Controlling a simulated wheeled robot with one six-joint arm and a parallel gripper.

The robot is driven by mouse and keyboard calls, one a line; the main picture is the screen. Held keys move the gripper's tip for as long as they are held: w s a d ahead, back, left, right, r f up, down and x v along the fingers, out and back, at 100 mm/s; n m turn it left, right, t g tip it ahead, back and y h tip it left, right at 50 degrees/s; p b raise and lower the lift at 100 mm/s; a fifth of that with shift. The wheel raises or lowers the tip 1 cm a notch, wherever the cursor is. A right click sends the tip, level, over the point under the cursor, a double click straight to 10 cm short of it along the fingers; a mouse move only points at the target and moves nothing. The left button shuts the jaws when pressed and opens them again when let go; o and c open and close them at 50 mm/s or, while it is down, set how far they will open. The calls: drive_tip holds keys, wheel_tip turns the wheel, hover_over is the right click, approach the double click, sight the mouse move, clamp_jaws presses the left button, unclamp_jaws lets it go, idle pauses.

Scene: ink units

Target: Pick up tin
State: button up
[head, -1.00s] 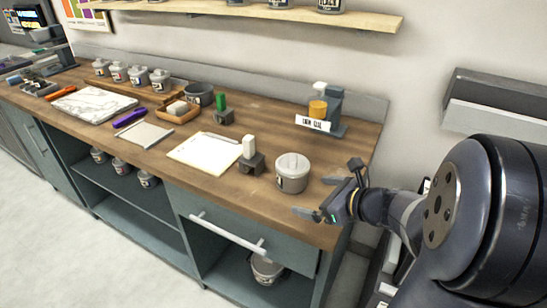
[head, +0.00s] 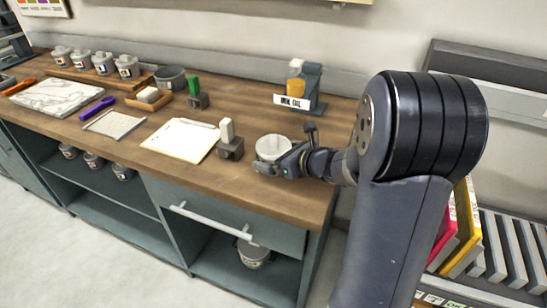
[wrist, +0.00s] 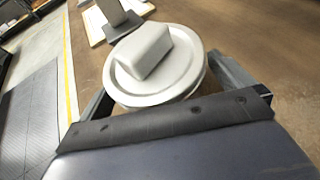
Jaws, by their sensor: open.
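The tin is a round grey pot with a pale lid (head: 272,147) on the wooden counter near its front right part. In the wrist view the tin's lid (wrist: 155,62) fills the space ahead of the palm, with a block-shaped knob on top. My gripper (head: 280,160) is open at the tin, coming from the right. In the wrist view a finger of my gripper (wrist: 160,88) shows on each side of the tin. I cannot tell whether either finger touches it. The tin's lower body is mostly hidden by the gripper.
A dark stand with a white block (head: 230,142) is close to the tin's left, beside a clipboard with paper (head: 182,139). A dispenser with a white label (head: 298,88) stands behind. Several lidded tins (head: 103,63) line the back left. The counter (head: 240,195) ends just in front.

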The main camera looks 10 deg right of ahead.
drive_tip(key=shift+w+a+f, duration=0.3)
drive_tip(key=shift+w+a, duration=0.1)
drive_tip(key=shift+w, duration=0.1)
drive_tip(key=shift+c, duration=0.4)
drive_tip(key=shift+r, duration=0.1)
drive_tip(key=c, duration=1.3)
